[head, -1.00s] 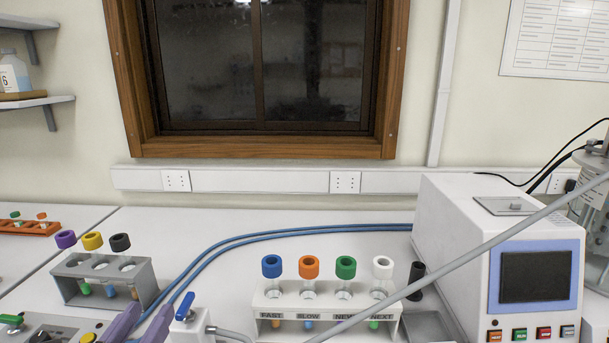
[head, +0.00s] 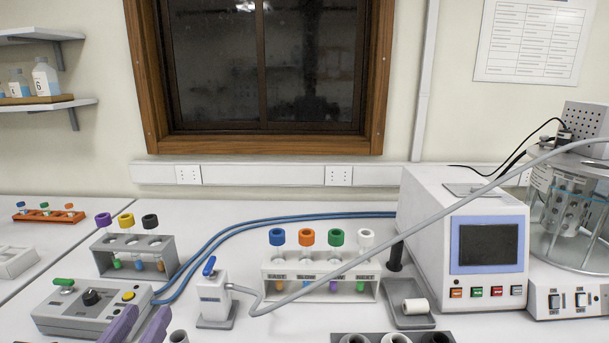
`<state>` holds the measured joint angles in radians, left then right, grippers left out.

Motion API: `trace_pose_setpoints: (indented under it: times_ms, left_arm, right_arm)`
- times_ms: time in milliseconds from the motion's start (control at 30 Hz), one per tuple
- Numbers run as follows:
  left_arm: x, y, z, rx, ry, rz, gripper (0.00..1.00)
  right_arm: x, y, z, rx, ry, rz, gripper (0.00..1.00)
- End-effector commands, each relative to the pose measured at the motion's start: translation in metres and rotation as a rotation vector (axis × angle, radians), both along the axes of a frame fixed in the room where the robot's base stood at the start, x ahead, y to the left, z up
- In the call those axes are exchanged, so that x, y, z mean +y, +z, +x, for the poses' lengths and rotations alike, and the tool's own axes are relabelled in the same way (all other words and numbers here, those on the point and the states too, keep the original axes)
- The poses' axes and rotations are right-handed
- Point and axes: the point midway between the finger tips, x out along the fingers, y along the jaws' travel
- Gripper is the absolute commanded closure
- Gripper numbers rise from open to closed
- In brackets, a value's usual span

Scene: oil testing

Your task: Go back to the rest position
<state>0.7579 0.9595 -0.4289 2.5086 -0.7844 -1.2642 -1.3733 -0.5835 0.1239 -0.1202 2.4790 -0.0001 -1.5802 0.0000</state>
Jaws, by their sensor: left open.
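My left gripper (head: 152,311) shows at the bottom edge in the head view as two purple fingers, spread apart with nothing visible between them. It appears just in front of the grey control box (head: 75,312) with a black knob and a green-topped lever. The rest of the left arm is cut off by the picture edge. My right gripper is not in view.
A white nozzle stand (head: 213,297) with a grey hose is right of the fingers. A grey rack (head: 108,257) and a white rack (head: 319,290) hold capped tubes. A white machine (head: 430,220) stands at right. A dark holder (head: 350,335) is at the front.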

Motion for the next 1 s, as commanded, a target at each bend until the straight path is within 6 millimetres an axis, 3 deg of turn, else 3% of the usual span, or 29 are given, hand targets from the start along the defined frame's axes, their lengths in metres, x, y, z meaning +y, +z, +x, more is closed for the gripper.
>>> trace_pose_setpoints:
  times_ms: [367,567,633,833,1000]
  left_arm:
    - [-0.02,-0.107,-0.007,0.196,-0.039,-0.061,0.57]
    - [-0.041,-0.185,-0.024,0.348,-0.067,-0.165,0.57]
    - [-0.05,-0.219,-0.034,0.417,-0.069,-0.232,0.57]
    - [-0.071,-0.327,-0.078,0.652,0.042,-0.602,0.57]
    - [-0.07,-0.404,-0.121,0.808,0.313,-1.036,0.57]
  right_arm:
    - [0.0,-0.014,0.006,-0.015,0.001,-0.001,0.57]
    - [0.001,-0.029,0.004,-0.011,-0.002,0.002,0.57]
    - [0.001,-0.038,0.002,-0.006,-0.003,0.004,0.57]
    - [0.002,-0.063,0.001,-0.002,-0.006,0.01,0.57]
    - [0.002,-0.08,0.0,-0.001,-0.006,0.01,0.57]
